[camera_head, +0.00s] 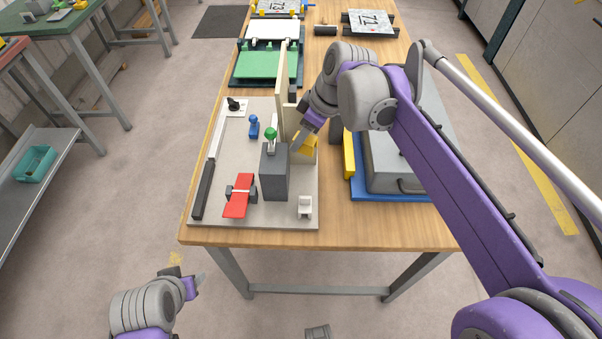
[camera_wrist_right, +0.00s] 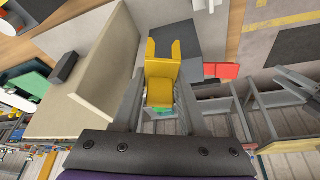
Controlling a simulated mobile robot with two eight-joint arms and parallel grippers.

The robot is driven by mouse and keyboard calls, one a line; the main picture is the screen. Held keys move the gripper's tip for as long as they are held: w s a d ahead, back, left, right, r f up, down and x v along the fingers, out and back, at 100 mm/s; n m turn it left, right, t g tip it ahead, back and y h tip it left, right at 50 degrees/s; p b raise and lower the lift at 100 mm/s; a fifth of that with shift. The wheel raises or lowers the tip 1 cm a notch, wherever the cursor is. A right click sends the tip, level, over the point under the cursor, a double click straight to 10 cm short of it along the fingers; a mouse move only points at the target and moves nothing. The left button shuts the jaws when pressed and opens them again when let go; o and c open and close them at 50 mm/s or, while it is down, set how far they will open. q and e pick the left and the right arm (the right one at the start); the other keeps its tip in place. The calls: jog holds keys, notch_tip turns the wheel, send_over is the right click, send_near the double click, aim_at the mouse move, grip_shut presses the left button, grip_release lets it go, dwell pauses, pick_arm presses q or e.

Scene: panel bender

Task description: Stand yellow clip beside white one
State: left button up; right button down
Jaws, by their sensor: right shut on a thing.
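The yellow clip (camera_head: 308,145) is held in my right gripper (camera_head: 300,140), above the light board and just behind the grey block. In the right wrist view the yellow clip (camera_wrist_right: 160,75) sits between the two fingers, its two prongs pointing away from the palm. The white clip (camera_head: 305,207) stands on the board's front right corner, in front of and to the right of the grey block, apart from the yellow clip. My left gripper (camera_head: 188,281) is low at the left, off the table; its finger gap is unclear.
The grey block (camera_head: 275,174) with a green knob stands between the right gripper and the board's front. A tall beige panel (camera_head: 281,95) rises beside the gripper. A red part (camera_head: 238,196) lies left of the block. A grey case (camera_head: 395,170) stands right of the board (camera_head: 285,216).

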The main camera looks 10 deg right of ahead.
aim_at(297, 183)
notch_tip(297, 183, down, 16)
jog(key=shift+s+r+b, duration=0.1)
jog(key=shift+r+b, duration=0.15)
jog(key=shift+b, duration=0.4)
jog(key=shift+f, duration=0.2)
jog(key=shift+c, duration=2.3)
grip_release()
jog(key=shift+r, duration=0.1)
jog(key=shift+d+r, duration=0.1)
jog(key=shift+r, duration=0.3)
jog(key=p+v, duration=0.1)
jog(key=v, duration=1)
jog(key=s+f+m+t+h, duration=0.1)
jog(key=s+f+m, duration=0.2)
jog(key=s, duration=0.3)
jog(key=s+d+f+m+h, duration=0.1)
jog(key=s+f+m, duration=0.2)
jog(key=s, duration=0.3)
jog(key=s+f+m+t+h, duration=0.1)
jog(key=s+f+m, duration=0.3)
jog(key=s, duration=0.2)
jog(key=shift+s+d+t, duration=0.25)
jog(key=shift+d+t, duration=0.05)
jog(key=shift+d, duration=0.05)
